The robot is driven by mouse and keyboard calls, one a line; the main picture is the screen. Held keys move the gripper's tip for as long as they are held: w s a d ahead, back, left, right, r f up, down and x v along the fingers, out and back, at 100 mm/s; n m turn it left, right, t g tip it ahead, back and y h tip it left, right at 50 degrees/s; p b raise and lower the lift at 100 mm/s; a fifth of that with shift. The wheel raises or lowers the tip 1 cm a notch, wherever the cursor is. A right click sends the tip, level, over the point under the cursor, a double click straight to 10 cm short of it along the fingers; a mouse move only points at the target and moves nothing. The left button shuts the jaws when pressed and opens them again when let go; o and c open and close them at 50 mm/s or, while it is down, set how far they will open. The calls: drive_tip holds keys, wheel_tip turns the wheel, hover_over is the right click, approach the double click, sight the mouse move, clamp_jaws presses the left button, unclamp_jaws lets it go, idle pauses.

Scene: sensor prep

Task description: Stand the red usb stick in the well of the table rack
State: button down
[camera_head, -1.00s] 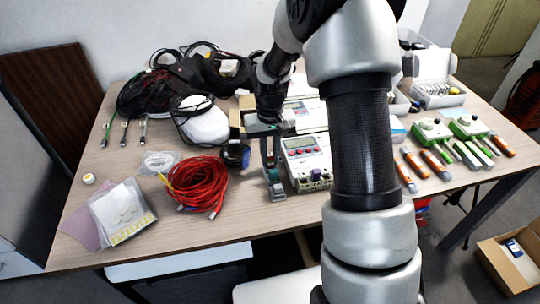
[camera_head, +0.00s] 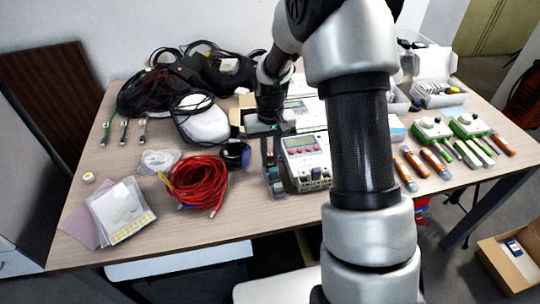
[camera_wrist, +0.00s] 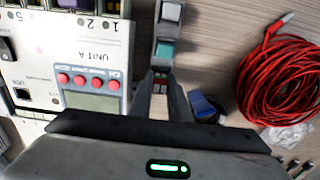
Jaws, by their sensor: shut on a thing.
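My gripper (camera_wrist: 160,84) points down at the table beside the white meter unit. It is shut on the red usb stick (camera_wrist: 160,88), of which only a small red part shows between the fingertips. The table rack (camera_wrist: 163,62) is a narrow grey strip running away from the fingertips, with a grey-white piece and a teal piece standing in it. The stick is at the rack's near end; whether it is inside the well or above it I cannot tell. In the head view my gripper (camera_head: 268,160) is just behind the rack (camera_head: 277,190), and the stick is hidden.
The white meter unit (camera_head: 307,160) stands close to the right of my gripper. A red cable coil (camera_head: 196,184) and a dark blue-black item (camera_head: 235,154) lie to the left. Orange-handled tools (camera_head: 433,161) lie at the right. Bare tabletop lies in front of the rack.

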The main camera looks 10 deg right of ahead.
drive_tip(key=c, duration=1.4)
unclamp_jaws()
drive_tip(key=shift+r, duration=0.1)
drive_tip(key=shift+r+p, duration=2.6)
drive_tip(key=shift+r, duration=0.75)
